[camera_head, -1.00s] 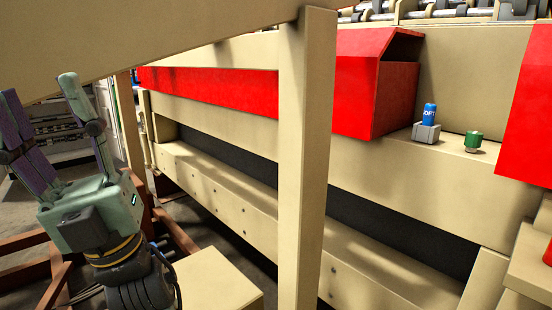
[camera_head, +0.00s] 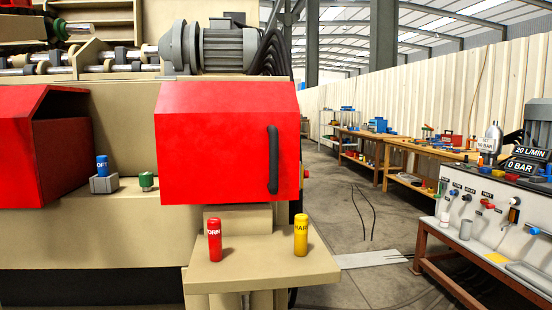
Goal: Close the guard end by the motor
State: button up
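A red guard end (camera_head: 228,140) with a black vertical handle (camera_head: 272,160) on its right side is on the beige machine, just below the grey motor (camera_head: 224,50). A second red guard section (camera_head: 42,150) is at the left. A gap separates the two red parts, with the beige machine face and a ledge showing in it. My gripper is not in view now.
A red cylinder (camera_head: 215,240) and a yellow cylinder (camera_head: 301,235) stand on a beige shelf (camera_head: 255,272).

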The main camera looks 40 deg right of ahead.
aim_at(220, 143)
jog(key=z, duration=1)
jog(key=l+z, duration=0.1)
jog(key=l, duration=0.45)
jog(key=i+l+z, duration=0.1)
jog(key=l, duration=0.4)
jog(key=i+j, duration=0.3)
jog(key=j, duration=0.2)
